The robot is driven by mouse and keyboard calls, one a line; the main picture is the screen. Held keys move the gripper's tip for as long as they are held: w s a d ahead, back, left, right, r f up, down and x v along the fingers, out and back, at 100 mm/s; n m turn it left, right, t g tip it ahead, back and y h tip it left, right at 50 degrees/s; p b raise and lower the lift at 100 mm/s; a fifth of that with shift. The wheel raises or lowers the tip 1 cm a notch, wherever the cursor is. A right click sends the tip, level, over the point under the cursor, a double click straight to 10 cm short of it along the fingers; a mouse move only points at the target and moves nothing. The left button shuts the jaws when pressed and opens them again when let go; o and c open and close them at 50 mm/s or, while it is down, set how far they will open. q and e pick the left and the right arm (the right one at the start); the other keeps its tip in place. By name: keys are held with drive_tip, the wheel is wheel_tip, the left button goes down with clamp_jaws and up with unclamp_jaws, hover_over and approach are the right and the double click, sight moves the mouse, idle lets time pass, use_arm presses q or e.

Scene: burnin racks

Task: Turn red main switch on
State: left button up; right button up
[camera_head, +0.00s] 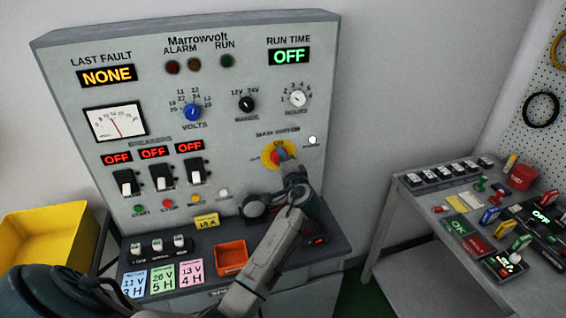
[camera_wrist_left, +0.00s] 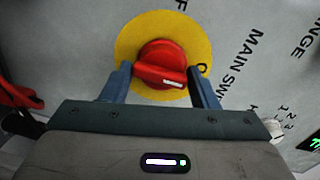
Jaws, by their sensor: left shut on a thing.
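The red main switch (camera_wrist_left: 162,62) is a rotary knob on a round yellow plate (camera_wrist_left: 132,35), with a white mark on its handle. In the head view the switch's yellow plate (camera_head: 267,156) is at the lower right of the grey panel, and my gripper hides much of the knob. My left gripper (camera_head: 283,155) is at the knob. In the left wrist view its two fingers (camera_wrist_left: 160,84) stand on either side of the handle, shut on it. The white mark points to the lower right in that view. My right gripper is not in view.
The grey panel (camera_head: 75,95) carries dials, breakers reading OFF and a RUN TIME display (camera_head: 289,56) reading OFF. Below it are an orange bin (camera_head: 231,256) and coloured cards. A yellow bin (camera_head: 75,225) is at left. A side table (camera_head: 410,205) with several devices stands at right.

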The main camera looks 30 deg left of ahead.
use_arm(q)
drive_tip(key=shift+r, duration=0.15)
drive_tip(key=o, duration=0.8)
drive_tip(key=b+v, duration=0.4)
drive_tip(key=v, duration=0.7)
